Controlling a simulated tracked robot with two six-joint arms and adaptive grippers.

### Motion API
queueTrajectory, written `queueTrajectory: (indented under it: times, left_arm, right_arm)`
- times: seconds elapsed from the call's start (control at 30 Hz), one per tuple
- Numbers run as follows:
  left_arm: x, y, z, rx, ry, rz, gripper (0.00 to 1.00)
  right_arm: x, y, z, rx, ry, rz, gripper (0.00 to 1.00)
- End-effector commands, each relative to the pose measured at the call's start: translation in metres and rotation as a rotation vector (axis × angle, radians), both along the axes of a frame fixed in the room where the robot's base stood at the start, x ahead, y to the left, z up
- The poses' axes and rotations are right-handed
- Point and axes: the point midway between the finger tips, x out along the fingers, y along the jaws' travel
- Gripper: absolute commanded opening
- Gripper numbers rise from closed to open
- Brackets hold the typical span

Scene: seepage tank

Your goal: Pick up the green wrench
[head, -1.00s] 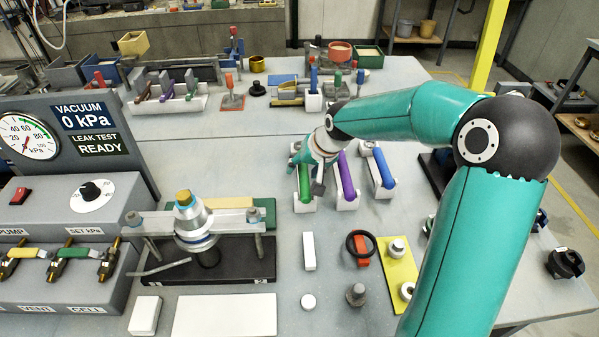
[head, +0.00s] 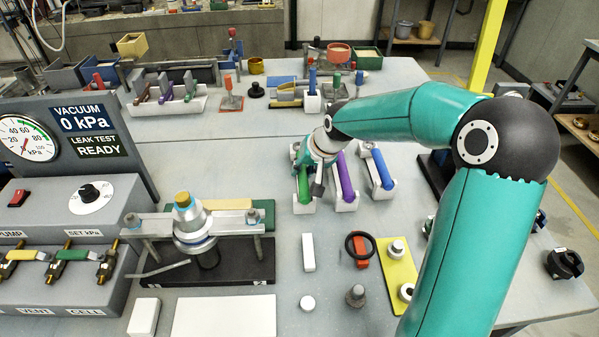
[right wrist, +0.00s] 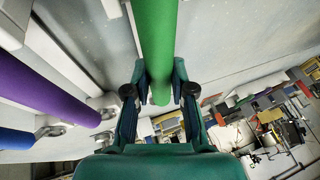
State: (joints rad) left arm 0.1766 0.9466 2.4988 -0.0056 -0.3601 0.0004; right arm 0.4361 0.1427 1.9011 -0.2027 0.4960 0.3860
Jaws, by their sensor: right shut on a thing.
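The green wrench (head: 303,186) lies in a white holder at the middle of the table. My right gripper (head: 310,168) is over its far end and hides part of it in the head view. In the right wrist view the green handle (right wrist: 155,45) runs between the two fingers of my right gripper (right wrist: 160,92), which are shut on it. The wrench still appears to lie along its holder; I cannot tell whether it is lifted. My left gripper is not in view.
A purple-handled tool (head: 344,178) and a blue-handled tool (head: 382,168) lie in white holders to the right. A clamp fixture (head: 195,235) stands to the left on a black base. A yellow plate (head: 397,265) lies nearer the front.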

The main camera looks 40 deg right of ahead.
Motion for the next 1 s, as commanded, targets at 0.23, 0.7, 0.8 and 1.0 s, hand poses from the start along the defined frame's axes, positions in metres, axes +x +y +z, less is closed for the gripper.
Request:
queueTrajectory:
  times: [0.23,0.7,0.8,1.0]
  left_arm:
    - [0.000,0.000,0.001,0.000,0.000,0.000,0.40]
    - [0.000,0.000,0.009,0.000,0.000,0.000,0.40]
    - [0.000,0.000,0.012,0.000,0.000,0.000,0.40]
    - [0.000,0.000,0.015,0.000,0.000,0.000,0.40]
  right_arm:
    - [0.001,0.000,0.020,-0.002,-0.005,0.000,0.00]
    - [0.002,0.000,0.138,-0.003,-0.008,0.001,0.00]
    - [0.002,0.001,0.161,-0.002,-0.007,0.001,0.00]
    - [0.001,0.001,0.188,-0.002,-0.003,0.002,0.00]
